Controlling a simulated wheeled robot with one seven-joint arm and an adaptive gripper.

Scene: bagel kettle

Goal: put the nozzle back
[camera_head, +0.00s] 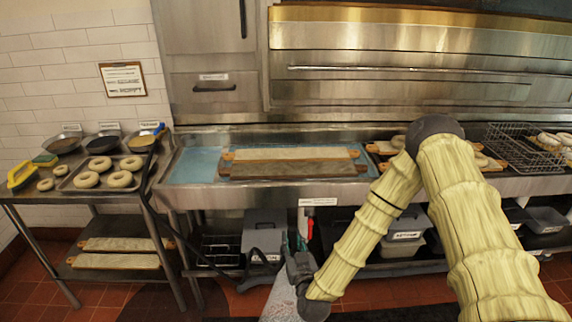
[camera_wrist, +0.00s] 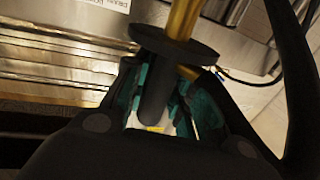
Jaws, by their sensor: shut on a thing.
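The nozzle (camera_wrist: 150,38) shows in the wrist view as a dark grip with a round black flange and a brass tube rising from it. My gripper (camera_wrist: 158,95) is shut around the dark grip, with teal finger pads on both sides. In the head view my gripper (camera_head: 299,262) is low in front of the sink counter, below its front edge. A black hose (camera_head: 148,185) runs down past the left table and along toward my gripper. I cannot make out a holder for the nozzle.
The water-filled sink (camera_head: 197,166) has boards (camera_head: 290,170) across it. A steel table (camera_head: 110,192) with bagels and bowls stands left. Grey bins (camera_head: 264,232) sit under the counter near my gripper. A wire basket (camera_head: 520,150) is at right. A label (camera_head: 318,201) marks the counter front.

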